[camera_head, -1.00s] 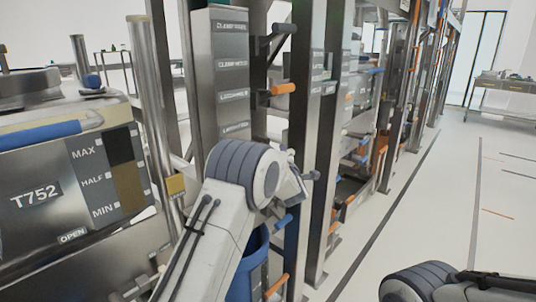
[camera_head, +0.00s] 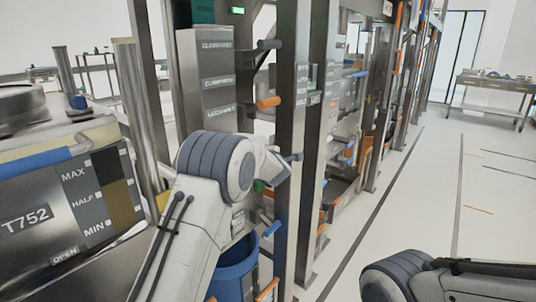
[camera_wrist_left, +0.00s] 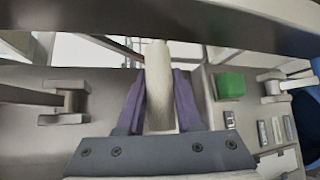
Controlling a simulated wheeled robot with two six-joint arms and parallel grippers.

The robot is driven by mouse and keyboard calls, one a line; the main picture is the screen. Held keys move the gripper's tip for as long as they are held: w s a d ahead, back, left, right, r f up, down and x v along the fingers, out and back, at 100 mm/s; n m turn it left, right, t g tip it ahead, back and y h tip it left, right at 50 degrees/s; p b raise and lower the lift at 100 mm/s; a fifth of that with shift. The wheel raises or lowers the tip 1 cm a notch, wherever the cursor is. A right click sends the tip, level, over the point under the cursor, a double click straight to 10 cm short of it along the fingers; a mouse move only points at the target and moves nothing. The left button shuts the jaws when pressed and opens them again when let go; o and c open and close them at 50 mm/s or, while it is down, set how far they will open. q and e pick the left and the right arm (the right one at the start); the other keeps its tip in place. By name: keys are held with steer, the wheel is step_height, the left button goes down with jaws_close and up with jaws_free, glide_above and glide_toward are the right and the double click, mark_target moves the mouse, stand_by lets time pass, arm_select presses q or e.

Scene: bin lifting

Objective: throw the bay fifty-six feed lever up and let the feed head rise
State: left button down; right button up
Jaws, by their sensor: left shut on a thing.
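In the left wrist view, a pale cream lever handle (camera_wrist_left: 160,85) stands upright between the two purple fingers of my left gripper (camera_wrist_left: 160,98), which is shut on it. Its far end reaches up towards a metal bar. In the head view, my left arm's thick ribbed joint hides the gripper and the handle. I cannot make out a bay number on this lever or tell which part is the feed head. My right gripper is outside both views.
A green block (camera_wrist_left: 229,85) sits right of the handle, near a metal bracket (camera_wrist_left: 272,87). A blue bin (camera_head: 236,272) stands below my left arm. An orange-gripped lever (camera_head: 268,102) juts from the rack. The hopper marked T752 (camera_head: 60,205) is at left; the right aisle is clear.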

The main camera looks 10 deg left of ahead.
arm_select(q)
steer(key=shift+a+r, duration=0.1)
steer(key=c, duration=0.6)
jaws_free()
steer(key=b+v, duration=0.1)
steer(key=v, duration=0.9)
steer(key=shift+s, duration=0.25)
